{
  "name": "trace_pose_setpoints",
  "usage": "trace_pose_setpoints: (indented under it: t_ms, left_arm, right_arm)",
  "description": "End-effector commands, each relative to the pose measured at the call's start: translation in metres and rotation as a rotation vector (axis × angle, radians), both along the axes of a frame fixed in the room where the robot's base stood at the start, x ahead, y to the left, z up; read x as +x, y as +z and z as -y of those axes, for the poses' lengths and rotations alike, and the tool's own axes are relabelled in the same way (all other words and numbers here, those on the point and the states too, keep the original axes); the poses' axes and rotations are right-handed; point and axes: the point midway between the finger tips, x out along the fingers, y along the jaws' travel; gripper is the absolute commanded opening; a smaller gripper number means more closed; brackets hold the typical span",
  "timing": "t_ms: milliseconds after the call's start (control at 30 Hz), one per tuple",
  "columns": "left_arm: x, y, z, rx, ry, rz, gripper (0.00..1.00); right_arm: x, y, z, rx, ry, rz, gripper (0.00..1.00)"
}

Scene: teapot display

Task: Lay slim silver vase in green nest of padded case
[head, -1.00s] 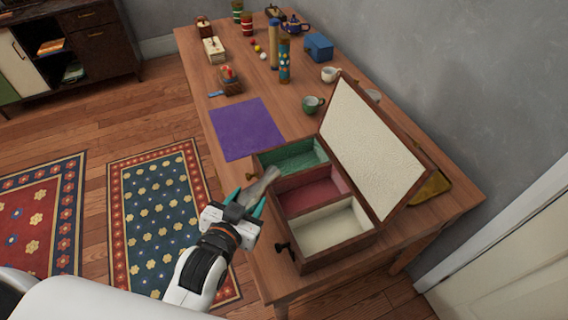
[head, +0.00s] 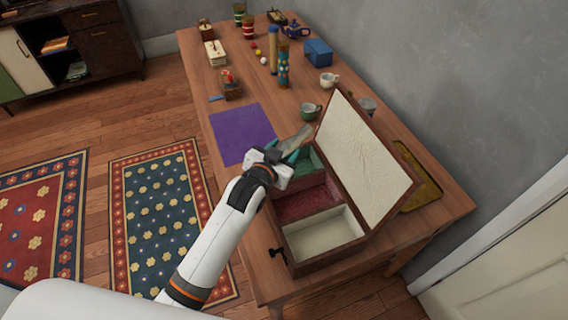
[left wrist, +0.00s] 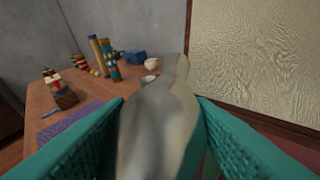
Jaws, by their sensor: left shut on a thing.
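The slim silver vase (head: 297,139) is held in my left gripper (head: 284,154), whose teal fingers are shut on it. In the left wrist view the vase (left wrist: 160,115) lies between the two fingers (left wrist: 160,140), its narrow end pointing away. The padded case (head: 320,258) stands open on the table with its lid (head: 365,150) raised on the right. Its green nest (head: 308,162) is at the far end, partly hidden by my gripper, which is over its left side. The red nest (head: 305,203) and the cream nest (head: 325,232) lie nearer. My right gripper is not in view.
A purple cloth (head: 240,132) lies left of the case. A green cup (head: 309,111) stands just beyond the green nest, a white cup (head: 328,80) farther back. A patterned cylinder (head: 283,68) and a blue box (head: 318,52) stand farther along the table (head: 225,100).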

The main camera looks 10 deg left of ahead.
Motion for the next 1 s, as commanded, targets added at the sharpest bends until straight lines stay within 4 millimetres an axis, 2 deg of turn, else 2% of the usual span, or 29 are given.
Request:
trace_pose_setpoints:
  t_ms: [367,667,1000]
  left_arm:
    - [0.000,-0.042,0.000,-0.002,0.000,0.002,0.19]
    - [0.000,-0.044,0.000,-0.002,0.001,0.004,0.19]
    - [0.000,-0.055,0.000,-0.001,0.001,0.003,0.19]
  right_arm:
    - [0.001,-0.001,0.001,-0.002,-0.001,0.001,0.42]
    - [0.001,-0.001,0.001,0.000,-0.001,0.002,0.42]
    - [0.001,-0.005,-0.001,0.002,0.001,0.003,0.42]
